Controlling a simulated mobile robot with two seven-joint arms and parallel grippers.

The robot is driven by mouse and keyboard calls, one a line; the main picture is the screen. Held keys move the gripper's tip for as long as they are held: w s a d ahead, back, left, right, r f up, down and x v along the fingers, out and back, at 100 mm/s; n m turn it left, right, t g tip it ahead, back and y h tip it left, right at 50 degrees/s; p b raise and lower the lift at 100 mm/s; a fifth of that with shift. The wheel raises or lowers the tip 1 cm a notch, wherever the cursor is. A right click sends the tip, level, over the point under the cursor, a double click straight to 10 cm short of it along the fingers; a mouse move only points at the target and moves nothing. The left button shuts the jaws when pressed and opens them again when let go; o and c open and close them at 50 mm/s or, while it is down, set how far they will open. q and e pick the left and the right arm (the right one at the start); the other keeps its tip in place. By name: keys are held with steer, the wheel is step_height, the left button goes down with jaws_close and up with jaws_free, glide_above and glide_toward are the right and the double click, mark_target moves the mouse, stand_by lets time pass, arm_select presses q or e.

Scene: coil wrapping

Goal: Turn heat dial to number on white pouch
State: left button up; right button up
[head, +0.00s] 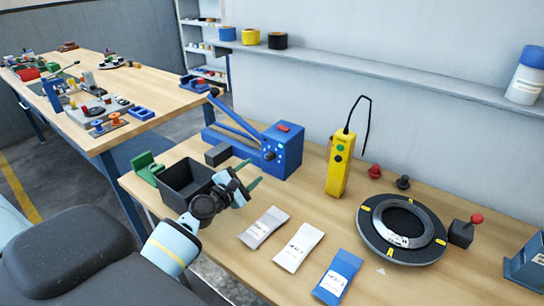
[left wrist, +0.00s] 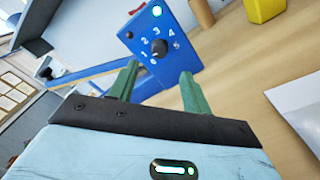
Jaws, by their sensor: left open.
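The blue heat sealer box (head: 284,155) stands on the bench with a red button on top. Its black dial (left wrist: 159,47) is ringed by white numbers in the left wrist view; its exact setting is hard to tell. My left gripper (head: 249,173) has green fingers and is open and empty. In the left wrist view the gripper (left wrist: 160,77) points at the dial, which shows beyond and between the fingertips, apart from them. The white pouch (head: 298,248) lies between a grey pouch (head: 264,228) and a blue pouch (head: 345,267). Its printing is too small to read. My right gripper is not in view.
A black bin (head: 185,182) stands under my left wrist. A yellow pendant (head: 338,170) stands right of the sealer, and a round black turntable (head: 375,240) lies further right. The sealer's blue arm (head: 233,118) reaches left. Bench between sealer and pouches is clear.

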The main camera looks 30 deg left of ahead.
mark_target(267, 159)
arm_select(q)
steer(key=shift+s+r, duration=0.1)
steer(key=shift+s, duration=0.1)
steer(key=shift+w, duration=0.2)
steer(key=w, duration=0.4)
steer(key=w+b, duration=0.1)
steer(key=w, duration=0.1)
steer(key=shift+d+f, duration=0.2)
steer(key=shift+d, duration=0.05)
steer(key=shift+w+r, duration=0.15)
steer(key=shift+w, duration=0.55)
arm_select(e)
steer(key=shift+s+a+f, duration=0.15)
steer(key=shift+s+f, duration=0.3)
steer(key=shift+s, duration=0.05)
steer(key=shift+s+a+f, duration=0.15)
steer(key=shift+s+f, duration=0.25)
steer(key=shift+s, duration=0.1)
arm_select(q)
steer(key=c, duration=1)
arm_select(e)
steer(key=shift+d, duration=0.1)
